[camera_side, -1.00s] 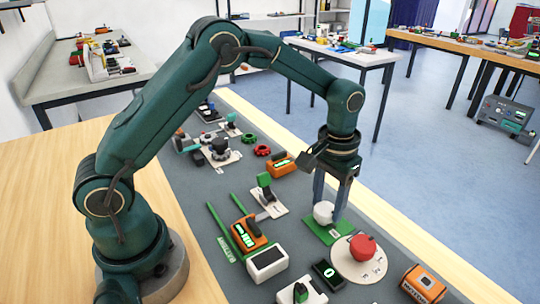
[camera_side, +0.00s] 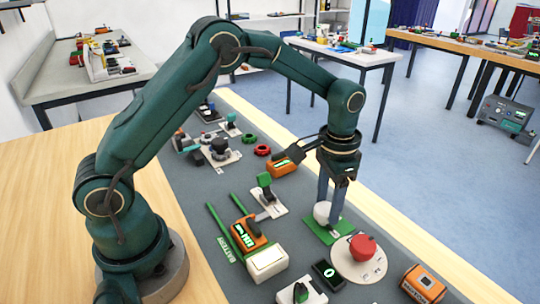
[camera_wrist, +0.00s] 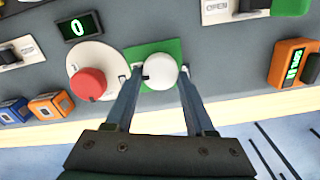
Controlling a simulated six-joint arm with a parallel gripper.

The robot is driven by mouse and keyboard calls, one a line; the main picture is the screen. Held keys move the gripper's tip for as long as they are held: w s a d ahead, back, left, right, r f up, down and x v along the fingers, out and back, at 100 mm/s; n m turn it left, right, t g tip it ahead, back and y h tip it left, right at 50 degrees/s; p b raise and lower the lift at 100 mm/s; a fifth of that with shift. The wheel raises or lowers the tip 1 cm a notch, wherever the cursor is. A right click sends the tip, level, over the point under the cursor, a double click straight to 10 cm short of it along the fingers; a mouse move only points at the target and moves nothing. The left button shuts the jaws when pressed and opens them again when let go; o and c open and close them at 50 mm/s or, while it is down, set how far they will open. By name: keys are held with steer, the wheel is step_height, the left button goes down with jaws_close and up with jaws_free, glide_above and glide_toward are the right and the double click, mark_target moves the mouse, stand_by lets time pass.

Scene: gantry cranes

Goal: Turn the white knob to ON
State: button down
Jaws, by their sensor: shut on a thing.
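The white knob (camera_side: 323,212) sits on a green plate (camera_side: 314,238) on the grey mat. In the wrist view the knob (camera_wrist: 161,71) is round and white, with a dark mark at its left side, on the green plate (camera_wrist: 172,46). My gripper (camera_side: 330,210) points down over the plate. Its two fingers stand either side of the knob and are shut on it. In the wrist view the finger on the left reaches the plate's left edge. Any ON lettering on the plate is not readable.
A red knob (camera_side: 362,246) on a round white base stands close beside the green plate. A small black display (camera_side: 328,274) reads 0. An orange box (camera_side: 423,284) and a white switch block (camera_side: 267,263) are nearby. The mat's right edge is close.

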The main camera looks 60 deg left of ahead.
mark_target(328, 207)
steer(key=shift+r, duration=0.1)
steer(key=shift+c, duration=1.3)
jaws_free()
steer(key=shift+r, duration=2.55)
